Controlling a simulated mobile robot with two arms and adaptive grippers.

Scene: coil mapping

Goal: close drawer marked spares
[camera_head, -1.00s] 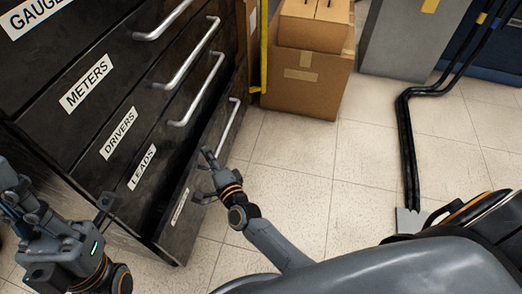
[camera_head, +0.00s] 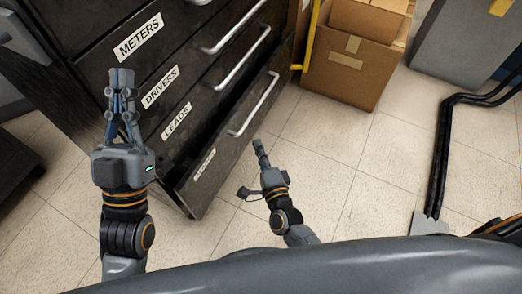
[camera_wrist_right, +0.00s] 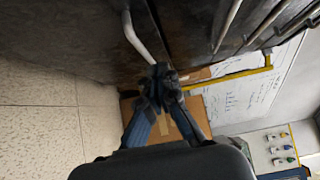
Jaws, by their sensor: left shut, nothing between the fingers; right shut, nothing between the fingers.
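The lowest drawer (camera_head: 228,138) of the dark cabinet stands pulled out, with a gap behind its front. Its small white label (camera_head: 204,165) is too small to read clearly. Its silver bar handle (camera_head: 254,105) also shows in the right wrist view (camera_wrist_right: 143,42). My right gripper (camera_head: 259,143) is shut and empty, low in front of the drawer's front near the handle's lower end. In the right wrist view its fingertips (camera_wrist_right: 162,72) show beside the handle; I cannot tell whether they touch. My left gripper (camera_head: 122,75) is shut and empty, pointing up at the cabinet's left side.
The drawers above, marked METERS (camera_head: 138,36), DRIVERS (camera_head: 160,87) and LEADS (camera_head: 177,120), look shut. Cardboard boxes (camera_head: 345,75) stand right of the cabinet. Black cables (camera_head: 443,150) run along the floor at right. Tiled floor (camera_head: 330,130) in front is clear.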

